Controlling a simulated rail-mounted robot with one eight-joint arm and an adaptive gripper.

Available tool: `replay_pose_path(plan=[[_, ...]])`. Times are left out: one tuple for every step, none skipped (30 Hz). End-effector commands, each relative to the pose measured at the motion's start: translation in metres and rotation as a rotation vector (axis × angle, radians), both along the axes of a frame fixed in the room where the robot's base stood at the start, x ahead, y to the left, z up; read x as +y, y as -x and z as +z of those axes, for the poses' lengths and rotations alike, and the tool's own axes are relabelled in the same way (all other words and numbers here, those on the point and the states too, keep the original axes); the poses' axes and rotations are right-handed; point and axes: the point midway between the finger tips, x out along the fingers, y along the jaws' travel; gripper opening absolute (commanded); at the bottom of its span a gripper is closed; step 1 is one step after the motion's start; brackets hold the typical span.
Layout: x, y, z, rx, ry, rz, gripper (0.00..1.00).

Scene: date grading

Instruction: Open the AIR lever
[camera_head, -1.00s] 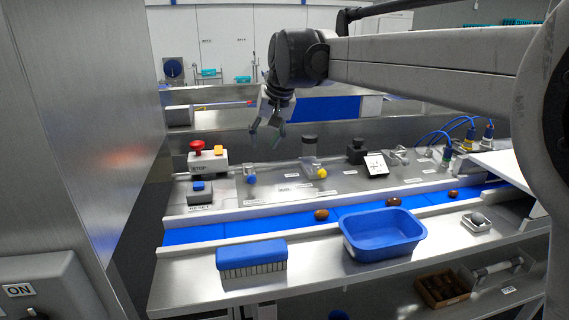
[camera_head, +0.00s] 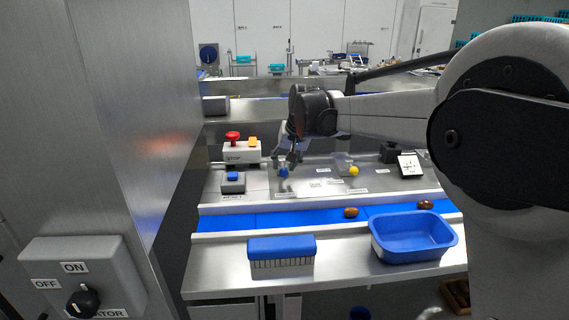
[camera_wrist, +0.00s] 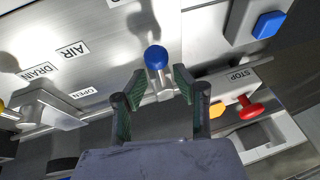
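The lever with a round blue knob (camera_wrist: 156,57) sits at the steel panel near the AIR label (camera_wrist: 73,50). Its knob also shows in the head view (camera_head: 284,173). My gripper (camera_wrist: 160,83) is open, with its two dark green-padded fingers apart. In the wrist view the knob appears just beyond the gap between the fingertips, and the lever's metal stem shows between them. No finger clearly touches it. In the head view my gripper (camera_head: 288,162) is right above the blue knob.
A red stop button (camera_wrist: 249,108) and a blue button (camera_wrist: 268,25) are close on the right in the wrist view. A yellow-knobbed lever (camera_head: 353,171) stands to the right in the head view. The blue belt (camera_head: 285,219), blue brush (camera_head: 281,248) and blue tub (camera_head: 412,250) lie in front.

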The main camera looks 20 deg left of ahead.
Motion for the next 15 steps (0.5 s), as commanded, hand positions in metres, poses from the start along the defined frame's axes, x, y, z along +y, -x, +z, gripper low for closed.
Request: replay_pose_path(plan=[[0.0015, -0.0012, -0.0033, 0.0, 0.0, 0.0, 0.28], [0.0022, -0.0018, -0.0053, 0.0, 0.0, 0.0, 0.28], [0.0028, -0.0023, -0.0076, 0.0, 0.0, 0.0, 0.28], [0.0032, -0.0026, -0.009, 0.0, 0.0, 0.0, 0.28], [0.0036, -0.0029, -0.01, 0.0, 0.0, 0.0, 0.28], [0.0038, -0.0032, -0.011, 0.0, 0.0, 0.0, 0.28], [0.0039, -0.0033, -0.0114, 0.0, 0.0, 0.0, 0.28], [0.004, -0.0034, -0.0117, 0.0, 0.0, 0.0, 0.28], [0.0041, -0.0034, -0.0119, 0.0, 0.0, 0.0, 0.28], [0.0041, -0.0034, -0.0119, 0.0, 0.0, 0.0, 0.28], [0.0041, -0.0034, -0.0119, 0.0, 0.0, 0.0, 0.28], [0.004, -0.0033, -0.0118, 0.0, 0.0, 0.0, 0.28], [0.004, -0.0033, -0.0118, 0.0, 0.0, 0.0, 0.28], [0.004, -0.0033, -0.0118, 0.0, 0.0, 0.0, 0.28], [0.004, -0.0033, -0.0117, 0.0, 0.0, 0.0, 0.23]])
